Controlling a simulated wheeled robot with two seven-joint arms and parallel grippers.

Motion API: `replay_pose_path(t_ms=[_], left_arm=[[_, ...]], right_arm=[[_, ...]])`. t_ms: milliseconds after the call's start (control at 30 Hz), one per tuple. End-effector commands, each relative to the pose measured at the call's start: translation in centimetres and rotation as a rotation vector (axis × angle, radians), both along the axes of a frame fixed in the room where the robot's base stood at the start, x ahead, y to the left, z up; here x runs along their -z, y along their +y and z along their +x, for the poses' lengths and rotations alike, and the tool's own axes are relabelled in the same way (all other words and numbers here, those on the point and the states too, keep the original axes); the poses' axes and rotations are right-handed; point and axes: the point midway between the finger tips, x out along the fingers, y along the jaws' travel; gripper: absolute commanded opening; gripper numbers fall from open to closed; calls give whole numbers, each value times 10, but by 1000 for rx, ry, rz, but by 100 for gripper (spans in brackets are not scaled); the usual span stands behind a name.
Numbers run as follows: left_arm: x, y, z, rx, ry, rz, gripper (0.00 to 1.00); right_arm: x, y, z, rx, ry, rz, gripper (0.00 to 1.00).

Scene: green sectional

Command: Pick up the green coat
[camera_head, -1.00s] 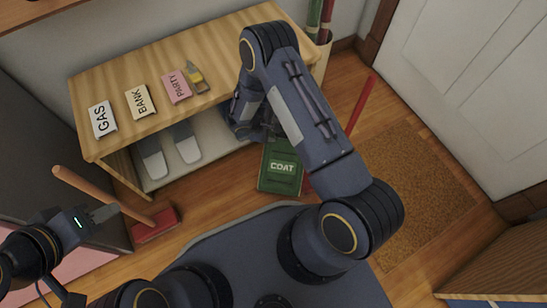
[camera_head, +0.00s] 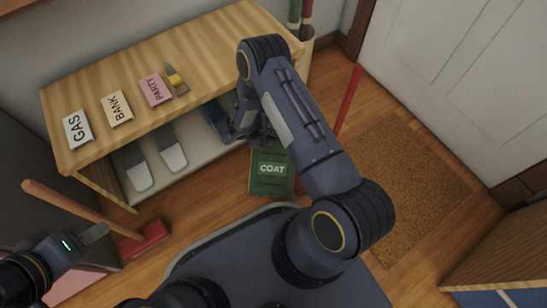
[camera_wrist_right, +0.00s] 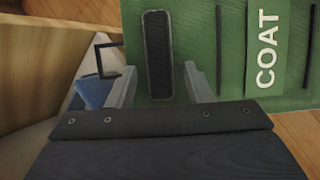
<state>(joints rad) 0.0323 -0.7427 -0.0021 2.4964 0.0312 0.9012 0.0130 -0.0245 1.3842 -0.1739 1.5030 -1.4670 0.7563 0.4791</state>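The green coat (camera_head: 270,181) shows as a flat green panel with a white "COAT" label, on the floor by the low shelf's right end. In the right wrist view the coat (camera_wrist_right: 222,20) is close and fills the upper right, with a dark vertical strip. My right gripper (camera_wrist_right: 158,70) is open, its two fingers apart on either side of that strip. I cannot tell whether they touch the coat. In the head view my right arm hides part of the coat's surroundings. My left gripper (camera_head: 94,233) is at the lower left, away from the coat; its finger gap is not clear.
A wooden shelf (camera_head: 195,65) carries cards reading GAS, BANK and PARTY, with grey-and-white slippers (camera_head: 172,155) below. A red broom (camera_head: 145,240) leans at left. A red stick (camera_head: 349,100) stands near the coat. A brown doormat (camera_head: 415,190) lies before the white door (camera_head: 450,75).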

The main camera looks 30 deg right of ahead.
Motion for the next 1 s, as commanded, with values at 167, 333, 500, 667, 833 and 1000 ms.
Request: replay_pose_path(t_ms=[167, 333, 500, 667, 833, 1000], left_arm=[[0, 0, 0, 0, 0, 0, 36], [0, 0, 0, 0, 0, 0, 36], [0, 0, 0, 0, 0, 0, 36], [0, 0, 0, 0, 0, 0, 36], [-3, 0, 0, 0, 0, 0, 36], [-11, 0, 0, 0, 0, 0, 36]], right_arm=[[0, 0, 0, 0, 0, 0, 23], [0, 0, 0, 0, 0, 0, 0], [0, 0, 0, 0, 1, -1, 0], [-1, 0, 0, 0, 1, -1, 0], [-6, 0, 1, 1, -1, -1, 0], [-19, 0, 3, 1, -1, -2, 0]])
